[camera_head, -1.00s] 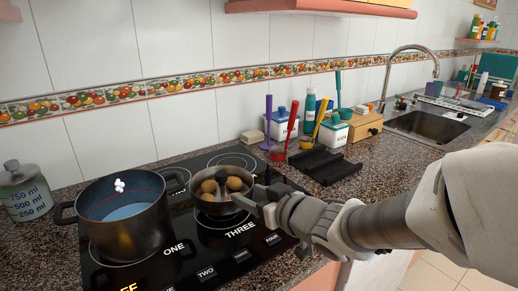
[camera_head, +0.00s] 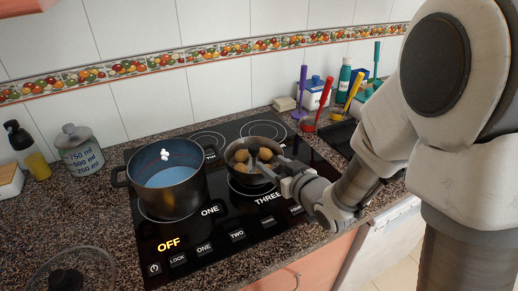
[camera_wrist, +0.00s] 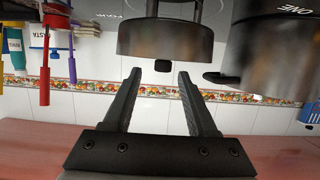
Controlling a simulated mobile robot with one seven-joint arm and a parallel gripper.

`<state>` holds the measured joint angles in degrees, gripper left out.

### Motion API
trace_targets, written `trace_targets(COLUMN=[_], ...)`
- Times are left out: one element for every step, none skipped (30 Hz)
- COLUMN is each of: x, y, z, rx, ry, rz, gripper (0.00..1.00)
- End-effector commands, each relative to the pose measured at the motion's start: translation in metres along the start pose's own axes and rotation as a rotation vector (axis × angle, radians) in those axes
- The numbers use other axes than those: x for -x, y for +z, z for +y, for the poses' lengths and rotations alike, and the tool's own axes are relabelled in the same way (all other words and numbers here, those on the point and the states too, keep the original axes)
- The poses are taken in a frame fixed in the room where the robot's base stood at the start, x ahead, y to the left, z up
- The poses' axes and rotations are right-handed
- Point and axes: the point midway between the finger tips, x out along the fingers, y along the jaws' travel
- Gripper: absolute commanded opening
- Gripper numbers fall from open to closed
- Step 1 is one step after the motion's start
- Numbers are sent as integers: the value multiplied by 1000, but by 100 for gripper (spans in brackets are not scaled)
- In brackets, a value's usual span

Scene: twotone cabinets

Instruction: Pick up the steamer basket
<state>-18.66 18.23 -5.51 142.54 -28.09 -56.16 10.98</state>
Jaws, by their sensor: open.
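The steamer basket, with several brown round items in it, sits in a small dark pan (camera_head: 237,172) on the hob, and its dark central knob (camera_head: 253,153) rises in the middle. My gripper (camera_head: 270,170) is at the pan's front right, with fingers toward the knob, and hides part of the rim. The wrist view is upside down. There the pan (camera_wrist: 165,38) is ahead and the black knob (camera_wrist: 162,66) shows between and beyond the fingertips (camera_wrist: 160,76). My gripper is open and holds nothing. The basket's own walls are hard to make out.
The black hob (camera_head: 215,235) lies below. A jar (camera_head: 80,150), a glass lid (camera_head: 70,275) and upright utensils (camera_head: 323,95) stand around. The back wall is tiled.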

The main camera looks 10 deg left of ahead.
Motion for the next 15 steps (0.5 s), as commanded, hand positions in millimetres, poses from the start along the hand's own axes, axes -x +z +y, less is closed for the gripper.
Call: trace_targets(x=[-12, -17, -24, -29, -33, -38, -40, -43, -45, -46, -48, -50, -52, -55, -60], y=[2, 2, 2, 2, 2, 1, 1, 2, 1, 1, 1, 1, 1, 1, 1], z=[-1, -1, -1, -1, -1, 0, 0, 0, -1, -1, -1, -1, -2, -2, -3], rx=[1, 1, 1, 1, 0, 1, 0, 0, 1, 1, 1, 1, 1, 0, 1], ry=[-3, -3, -3, -2, -1, -1, -1, -1, -1, -1, -1, -1, -1, -1, -2], rz=[-1, -2, -2, -2, -2, -1, -2, -2, -1, 0, 0, 0, -1, -1, -1], gripper=[58, 58, 58, 58, 58, 58, 58, 58, 58, 58, 58, 58, 58, 58, 58])
